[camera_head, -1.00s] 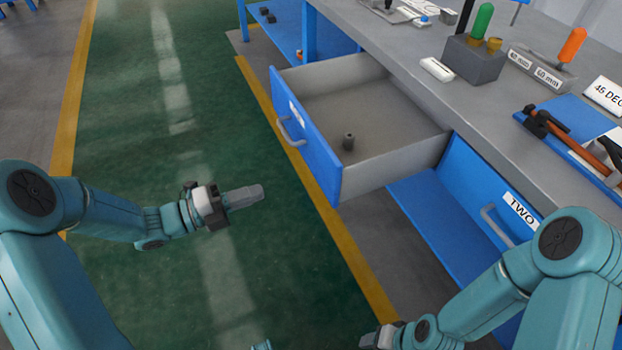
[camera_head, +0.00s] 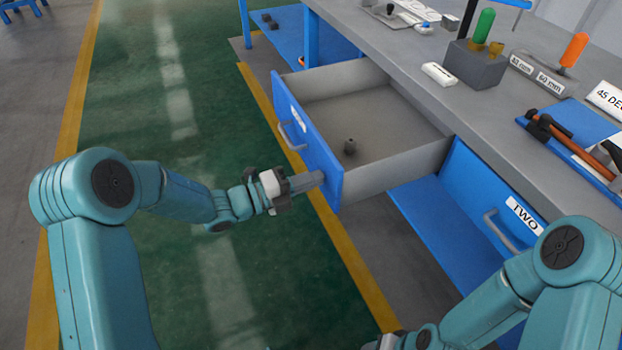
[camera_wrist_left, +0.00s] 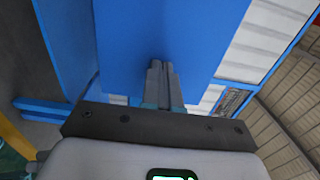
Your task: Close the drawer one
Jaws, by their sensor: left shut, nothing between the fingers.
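The open drawer (camera_head: 313,150) has a blue front with a grey handle (camera_head: 291,136) and a white label, partly readable.
Drawer two (camera_head: 490,195), with a "TWO" label and handle, is at the right. The grey bench top (camera_head: 400,45) holds a block with a green peg (camera_head: 484,26), an orange peg and tools. The green floor at left is clear.

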